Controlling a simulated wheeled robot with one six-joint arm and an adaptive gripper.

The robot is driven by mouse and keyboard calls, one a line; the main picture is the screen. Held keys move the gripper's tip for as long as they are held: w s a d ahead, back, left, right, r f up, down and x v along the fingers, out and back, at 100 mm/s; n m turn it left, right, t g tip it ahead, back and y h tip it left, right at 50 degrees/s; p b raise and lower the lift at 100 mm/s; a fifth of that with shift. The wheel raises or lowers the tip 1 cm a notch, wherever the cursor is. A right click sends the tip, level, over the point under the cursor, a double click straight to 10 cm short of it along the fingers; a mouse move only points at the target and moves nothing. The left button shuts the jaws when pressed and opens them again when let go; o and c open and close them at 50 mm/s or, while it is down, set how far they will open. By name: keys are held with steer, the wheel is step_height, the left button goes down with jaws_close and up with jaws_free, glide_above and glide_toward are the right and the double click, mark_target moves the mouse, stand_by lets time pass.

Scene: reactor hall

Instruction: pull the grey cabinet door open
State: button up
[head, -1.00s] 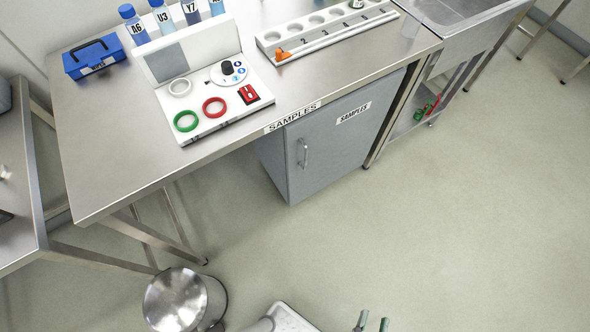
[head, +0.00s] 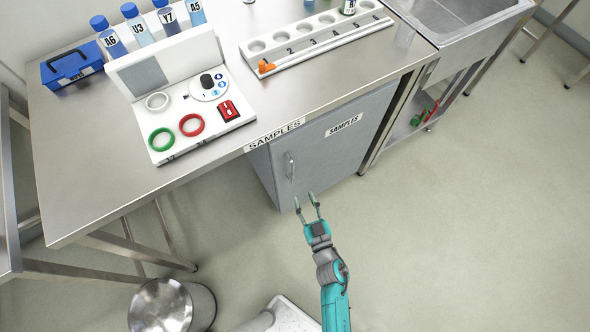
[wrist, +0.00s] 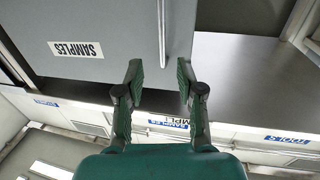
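The grey cabinet door (head: 334,150) is under the steel bench, carries a SAMPLES label and looks shut. Its upright bar handle (head: 290,167) is near the door's left edge. My gripper (head: 307,203) is open and empty, in front of the door and just below the handle in the head view. In the wrist view the door (wrist: 105,22) fills the upper left, and the handle (wrist: 162,30) runs down from the top edge. The handle lies in line with the gap between my open fingers (wrist: 158,80). I see no contact with it.
The steel bench (head: 85,165) overhangs the cabinet and bears a white panel (head: 180,125), a rack (head: 315,42) and several blue-capped bottles. A metal bin (head: 165,305) stands at lower left. The sink stand (head: 435,75) is to the right. The floor (head: 470,220) at right is clear.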

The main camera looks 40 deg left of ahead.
mark_target(293, 172)
steer(key=x, duration=1.1)
steer(key=shift+a, duration=0.1)
jaws_close()
